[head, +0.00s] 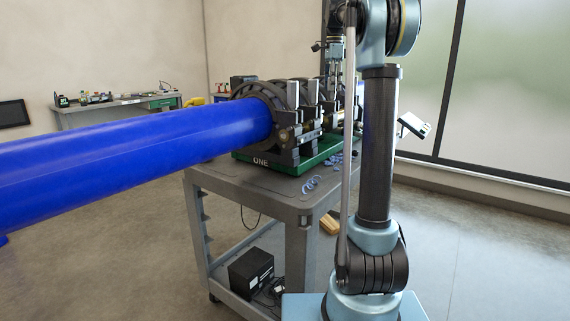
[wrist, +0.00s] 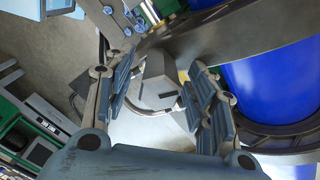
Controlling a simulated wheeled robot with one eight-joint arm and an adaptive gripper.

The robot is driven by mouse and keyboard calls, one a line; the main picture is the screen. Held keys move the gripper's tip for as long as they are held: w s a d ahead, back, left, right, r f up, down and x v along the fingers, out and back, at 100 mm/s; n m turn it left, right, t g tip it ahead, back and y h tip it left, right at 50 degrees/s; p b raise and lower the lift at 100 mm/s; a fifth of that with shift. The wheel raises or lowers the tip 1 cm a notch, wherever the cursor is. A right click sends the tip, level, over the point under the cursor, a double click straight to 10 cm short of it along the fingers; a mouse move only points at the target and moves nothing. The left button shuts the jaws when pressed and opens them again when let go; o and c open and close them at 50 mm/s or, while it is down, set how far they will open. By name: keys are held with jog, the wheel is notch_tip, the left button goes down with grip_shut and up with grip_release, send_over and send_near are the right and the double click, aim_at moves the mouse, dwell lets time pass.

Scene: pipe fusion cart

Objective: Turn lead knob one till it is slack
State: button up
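The clamp machine (head: 275,157), marked ONE, holds the blue pipe (head: 130,150) in the head view. A small round brass-coloured knob-like part (head: 283,135) shows on its near side. In the wrist view a grey faceted block (wrist: 155,82), possibly lead knob one, lies between the fingers of my gripper (wrist: 163,95). The fingers are spread, with a gap visible on the left side of the block; contact on the right is unclear. The blue pipe also shows at the right of the wrist view (wrist: 275,85), beside a dark clamp ring (wrist: 215,30). My gripper is not clear in the head view.
The machine stands on a green base (head: 300,158) on a grey cart (head: 262,190). Blue shavings (head: 311,183) lie on the cart top. A black box (head: 251,270) sits on the lower shelf. A workbench (head: 120,111) stands at the back left. Open floor lies right.

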jog(key=c, duration=1)
jog(key=shift+n, duration=1.5)
jog(key=shift+n, duration=0.7)
jog(key=shift+w, duration=0.1)
jog(key=shift+n, duration=0.4)
jog(key=shift+n, duration=0.5)
